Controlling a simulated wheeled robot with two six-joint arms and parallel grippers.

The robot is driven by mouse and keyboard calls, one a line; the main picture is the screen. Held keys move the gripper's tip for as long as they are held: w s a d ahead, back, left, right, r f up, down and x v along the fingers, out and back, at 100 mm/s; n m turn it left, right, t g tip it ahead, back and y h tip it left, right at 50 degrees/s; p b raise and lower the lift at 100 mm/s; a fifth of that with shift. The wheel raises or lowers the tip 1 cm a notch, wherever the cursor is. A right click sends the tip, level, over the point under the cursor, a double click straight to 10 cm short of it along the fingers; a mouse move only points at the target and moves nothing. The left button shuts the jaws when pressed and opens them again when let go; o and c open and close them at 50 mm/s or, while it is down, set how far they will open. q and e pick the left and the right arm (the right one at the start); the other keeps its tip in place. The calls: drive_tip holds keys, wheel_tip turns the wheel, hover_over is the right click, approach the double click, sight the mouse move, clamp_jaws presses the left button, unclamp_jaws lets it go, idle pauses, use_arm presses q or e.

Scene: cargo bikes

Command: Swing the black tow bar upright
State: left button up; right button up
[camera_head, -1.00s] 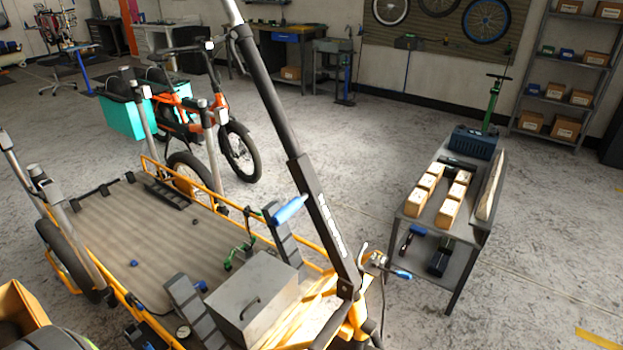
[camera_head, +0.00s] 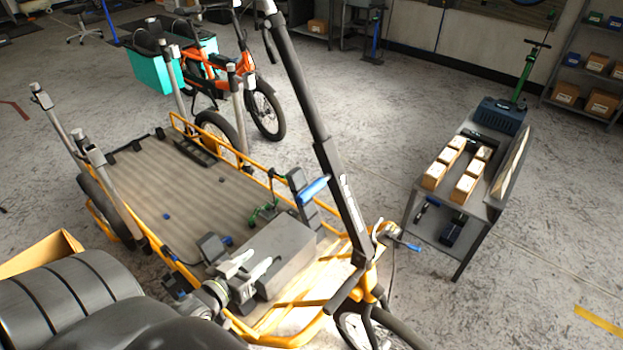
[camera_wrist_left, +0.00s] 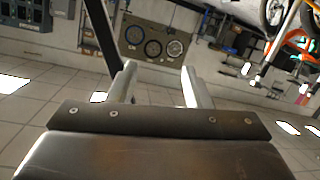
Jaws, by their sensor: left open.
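The black tow bar (camera_head: 312,100) rises from the front of the orange cargo frame and leans up and to the left in the head view. Its thicker lower part carries pale lettering, and a blue handle (camera_head: 314,188) shows beside it. My left gripper (camera_head: 262,264) is open and empty, in front of the grey box and to the left of the bar's lower part, apart from it. In the left wrist view its two pale fingers (camera_wrist_left: 158,74) stand apart with nothing between them. A dark bar (camera_wrist_left: 103,35), probably the tow bar, passes behind the left finger. My right gripper is out of view.
A grey lidded box (camera_head: 285,245) sits on the cargo deck (camera_head: 195,185), below the bar. Upright grey posts (camera_head: 108,195) stand around the deck. A workbench (camera_head: 470,215) with wooden blocks is at right. An orange bike (camera_head: 235,75) stands behind. Floor between frame and workbench is clear.

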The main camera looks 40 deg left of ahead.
sight(312, 191)
use_arm(q)
drive_tip(key=d+r+t+h+p, duration=0.1)
drive_tip(key=d+r+t+h, duration=0.15)
drive_tip(key=r, duration=0.95)
drive_tip(key=shift+y, duration=0.35)
drive_tip(key=w, duration=0.6)
drive_tip(key=w+d+b, duration=0.1)
drive_tip(key=w, duration=0.5)
drive_tip(key=w+d+b, duration=0.1)
drive_tip(key=w, duration=0.5)
drive_tip(key=shift+d+r, duration=0.1)
drive_tip(key=shift+r, duration=0.1)
clamp_jaws()
